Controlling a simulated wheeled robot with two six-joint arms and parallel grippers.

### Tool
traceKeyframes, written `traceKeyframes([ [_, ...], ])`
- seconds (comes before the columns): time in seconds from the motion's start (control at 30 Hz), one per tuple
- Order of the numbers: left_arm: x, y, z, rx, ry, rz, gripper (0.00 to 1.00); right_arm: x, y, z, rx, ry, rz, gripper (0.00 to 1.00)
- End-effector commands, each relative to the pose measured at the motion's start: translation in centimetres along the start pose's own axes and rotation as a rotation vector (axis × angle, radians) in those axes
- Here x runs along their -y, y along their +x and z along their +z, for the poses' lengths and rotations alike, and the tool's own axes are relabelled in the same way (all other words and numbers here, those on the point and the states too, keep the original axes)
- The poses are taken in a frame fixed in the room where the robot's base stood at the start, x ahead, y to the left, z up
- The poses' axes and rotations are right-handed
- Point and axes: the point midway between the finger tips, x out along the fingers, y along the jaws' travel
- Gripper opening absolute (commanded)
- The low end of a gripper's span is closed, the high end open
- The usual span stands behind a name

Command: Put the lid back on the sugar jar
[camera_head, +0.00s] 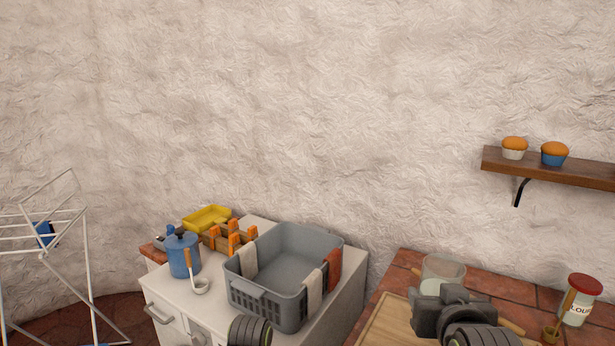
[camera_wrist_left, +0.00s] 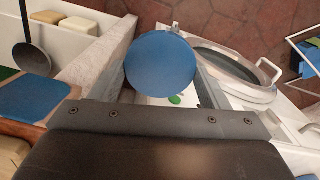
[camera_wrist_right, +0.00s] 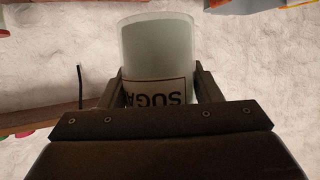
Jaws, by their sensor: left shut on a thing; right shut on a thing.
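The sugar jar (camera_head: 443,268) is a clear glass cylinder with pale contents and no lid on its top. My right gripper (camera_head: 450,303) is shut around it over the wooden board. In the right wrist view, the jar (camera_wrist_right: 158,60) stands between both fingers, its label upside down in the picture. A round blue lid (camera_wrist_left: 161,66) shows in the left wrist view, flat face toward the camera. The lid and the left fingers do not show in the head view.
A flour jar (camera_head: 579,301) with a red lid stands to the right on the tiled counter, beside a small pot with a wooden handle. A grey laundry basket (camera_head: 265,308) stands on the white cabinet, beside a blue canister (camera_head: 181,257).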

Motion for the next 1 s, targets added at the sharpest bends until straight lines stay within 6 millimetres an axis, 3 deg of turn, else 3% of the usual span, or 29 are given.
traceKeyframes([
  [0.27, 0.0, 0.0, 0.0, 0.000, 0.000, 0.000, 0.48, 1.7, -1.7, -0.9, -0.002, -0.050, -0.121, 0.11],
  [0.77, 0.0, 0.0, 0.0, 0.000, 0.000, 0.000, 0.48, 1.8, -1.8, -0.9, 0.000, -0.051, -0.125, 0.11],
  [1.0, 0.0, 0.0, 0.0, 0.000, 0.000, 0.000, 0.48, 2.4, -1.7, 0.3, 0.003, -0.082, -0.192, 0.11],
])
